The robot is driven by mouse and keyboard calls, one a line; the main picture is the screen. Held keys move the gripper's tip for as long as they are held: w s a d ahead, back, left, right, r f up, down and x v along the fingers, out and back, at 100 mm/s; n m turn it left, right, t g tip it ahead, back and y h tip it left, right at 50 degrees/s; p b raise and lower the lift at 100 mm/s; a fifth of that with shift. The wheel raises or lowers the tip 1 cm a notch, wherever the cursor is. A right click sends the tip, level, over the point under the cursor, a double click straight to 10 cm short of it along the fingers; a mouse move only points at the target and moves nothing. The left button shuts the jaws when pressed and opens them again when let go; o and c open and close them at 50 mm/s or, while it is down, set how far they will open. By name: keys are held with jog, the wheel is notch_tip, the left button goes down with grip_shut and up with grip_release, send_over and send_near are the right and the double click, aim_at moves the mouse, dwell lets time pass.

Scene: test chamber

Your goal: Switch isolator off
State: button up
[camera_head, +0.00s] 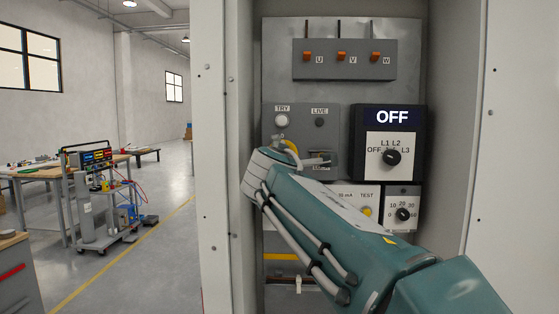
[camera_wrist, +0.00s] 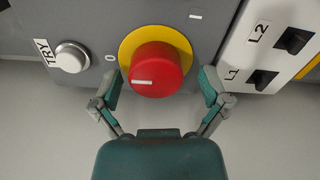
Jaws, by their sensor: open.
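In the wrist view, the isolator's red round knob (camera_wrist: 155,70) sits on a yellow disc (camera_wrist: 183,42) on a dark grey panel. A white line on the knob points left in the picture, below a "0" mark on the panel; a white dash lies at upper right. My gripper (camera_wrist: 162,84) is open, with one finger on each side of the knob. Small gaps seem to show between the fingers and the knob; contact is hard to tell. In the head view my arm hides the knob, and only a yellow sliver (camera_head: 291,148) shows beside the wrist.
The TRY button (camera_wrist: 70,57) is left of the knob. A white panel (camera_wrist: 232,70) with L1 and L2 switches is at right. The head view shows an OFF display (camera_head: 392,117) over a selector (camera_head: 393,157), three orange levers above, and cabinet walls on both sides.

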jog(key=shift+d+r, duration=0.1)
jog(key=shift+s, duration=0.2)
jog(key=s, duration=1.1)
jog(key=shift+s+a, duration=0.25)
jog(key=shift+a, duration=0.1)
jog(key=s+r, duration=0.4)
jog(key=s, duration=0.4)
jog(key=s+r, duration=0.5)
jog(key=s, duration=0.4)
jog(key=shift+s+a+r, duration=0.15)
jog(key=shift+s+a, duration=0.05)
jog(key=shift+a, duration=0.1)
jog(key=shift+s, duration=0.1)
